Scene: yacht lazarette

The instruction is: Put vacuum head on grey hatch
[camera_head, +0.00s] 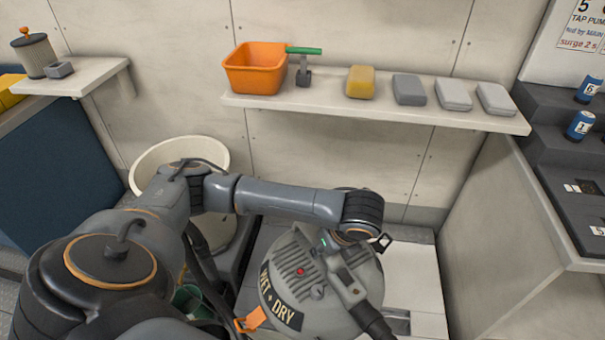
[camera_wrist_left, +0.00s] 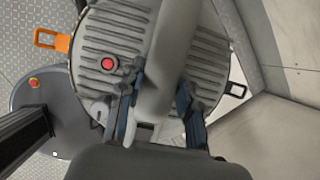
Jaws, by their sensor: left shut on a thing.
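The vacuum head (camera_head: 310,283) is a grey ribbed dome with a red button, a "WET + DRY" label and an orange latch. It also shows in the left wrist view (camera_wrist_left: 118,42), with a black latch at right. My left gripper (camera_wrist_left: 158,112) has its fingers on either side of the head's grey handle and is shut on it. In the head view my wrist covers most of the gripper. A pale panel (camera_head: 418,262) with a grey recess lies behind and right of the head; I cannot tell if this is the grey hatch. My right gripper is out of view.
An open cream tub (camera_head: 150,160) stands behind my left arm. A wall shelf (camera_head: 380,108) holds an orange bin (camera_head: 255,68), a green-handled tool (camera_head: 304,65) and several blocks. A pale cabinet (camera_head: 510,215) bounds the right side.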

